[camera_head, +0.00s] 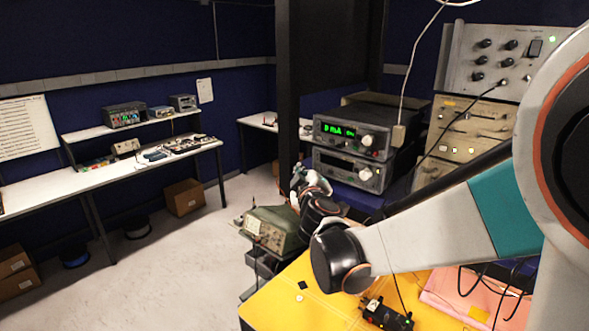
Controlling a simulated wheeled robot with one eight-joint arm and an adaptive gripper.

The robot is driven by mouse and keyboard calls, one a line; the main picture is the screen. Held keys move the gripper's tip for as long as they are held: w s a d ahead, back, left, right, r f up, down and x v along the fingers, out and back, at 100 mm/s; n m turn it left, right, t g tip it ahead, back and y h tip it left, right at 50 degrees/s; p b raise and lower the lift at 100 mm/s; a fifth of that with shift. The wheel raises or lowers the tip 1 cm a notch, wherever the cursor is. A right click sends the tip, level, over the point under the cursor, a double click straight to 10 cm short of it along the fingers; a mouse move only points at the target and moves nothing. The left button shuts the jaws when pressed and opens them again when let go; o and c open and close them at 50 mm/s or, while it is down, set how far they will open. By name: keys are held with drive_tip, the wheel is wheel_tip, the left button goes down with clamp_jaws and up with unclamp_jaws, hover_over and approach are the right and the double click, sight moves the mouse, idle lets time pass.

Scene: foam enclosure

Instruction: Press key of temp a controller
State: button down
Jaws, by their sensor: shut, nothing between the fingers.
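No label naming temp a controller is readable, so I cannot tell which instrument it is. Two grey instruments are stacked right of the dark post. The upper instrument (330,144) has a lit green display, a large pale knob and small keys. The lower instrument (330,168) has a dark display and a similar knob. My gripper (298,177) is small and partly hidden behind my own wrist, left of the lower instrument's front. It looks shut and empty. I cannot tell whether it touches anything, and the individual keys are too small to make out.
A green-grey instrument (272,232) stands below my gripper. A yellow surface (290,305) with a small black device (386,315) lies in front. Beige rack units (470,128) stand at the right, with cables hanging nearby. A white bench (110,170) lines the left wall; the floor between is clear.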

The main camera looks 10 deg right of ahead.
drive_tip(key=shift+w+d, duration=0.55)
drive_tip(key=shift+d, duration=0.3)
drive_tip(key=shift+d+b, duration=0.1)
drive_tip(key=shift+b, duration=0.2)
idle(0.7)
drive_tip(key=shift+w+d, duration=0.25)
drive_tip(key=shift+w+d, duration=0.15)
drive_tip(key=shift+d, duration=0.1)
idle(0.7)
drive_tip(key=shift+a, duration=0.1)
drive_tip(key=shift+s+a+b, duration=0.35)
drive_tip(key=shift+s+a, duration=0.1)
drive_tip(key=shift+a, duration=0.05)
drive_tip(key=shift+a, duration=0.1)
idle(0.3)
drive_tip(key=s+a, duration=0.1)
drive_tip(key=a, duration=0.1)
drive_tip(key=s+a, duration=0.2)
idle(0.4)
